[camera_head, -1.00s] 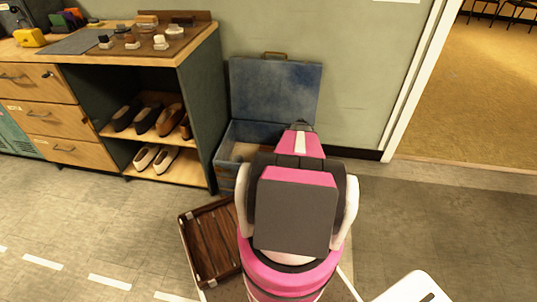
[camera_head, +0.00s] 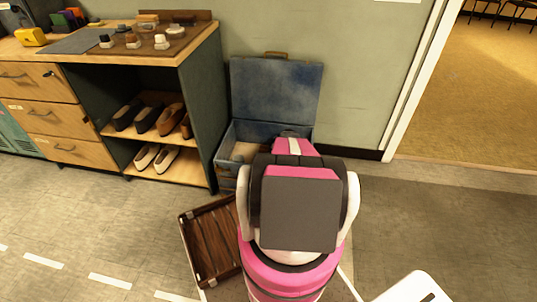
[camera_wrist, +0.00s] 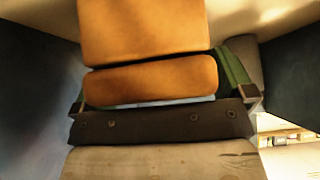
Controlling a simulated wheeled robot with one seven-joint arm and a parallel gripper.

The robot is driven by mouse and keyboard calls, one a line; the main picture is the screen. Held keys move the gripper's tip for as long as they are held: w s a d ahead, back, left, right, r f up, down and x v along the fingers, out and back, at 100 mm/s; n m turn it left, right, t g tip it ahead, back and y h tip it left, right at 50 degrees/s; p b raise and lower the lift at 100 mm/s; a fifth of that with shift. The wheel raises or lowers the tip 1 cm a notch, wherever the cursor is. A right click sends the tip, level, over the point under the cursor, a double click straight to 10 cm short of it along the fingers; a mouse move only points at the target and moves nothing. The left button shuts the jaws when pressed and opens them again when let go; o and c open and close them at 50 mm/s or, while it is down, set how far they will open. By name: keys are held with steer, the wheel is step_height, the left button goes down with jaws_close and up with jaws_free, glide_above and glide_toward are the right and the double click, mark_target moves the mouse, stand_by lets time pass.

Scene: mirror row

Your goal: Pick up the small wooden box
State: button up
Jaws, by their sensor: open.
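In the wrist view, an orange-brown wooden piece (camera_wrist: 145,30) fills the upper middle, with a rounded, narrower orange-brown piece (camera_wrist: 150,82) just below it across a dark seam. These look like the small wooden box seen very close; its full outline is cut off. My gripper (camera_wrist: 163,101) is open, with dark finger ends at the left and right of the wood. I cannot tell whether they touch it. In the head view, my pink arm reaches into the open blue chest (camera_head: 275,90) and hides the gripper and most of the chest's inside.
The chest's raised lid leans near the green wall. A shelf unit (camera_head: 205,110) with shoes stands close on its left. A dark slatted wooden tray (camera_head: 211,240) lies on the floor in front. Open floor (camera_head: 440,220) and a doorway are on the right.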

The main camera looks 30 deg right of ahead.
steer(key=c, duration=1.1)
steer(key=shift+r, duration=0.1)
steer(key=shift+r, duration=0.1)
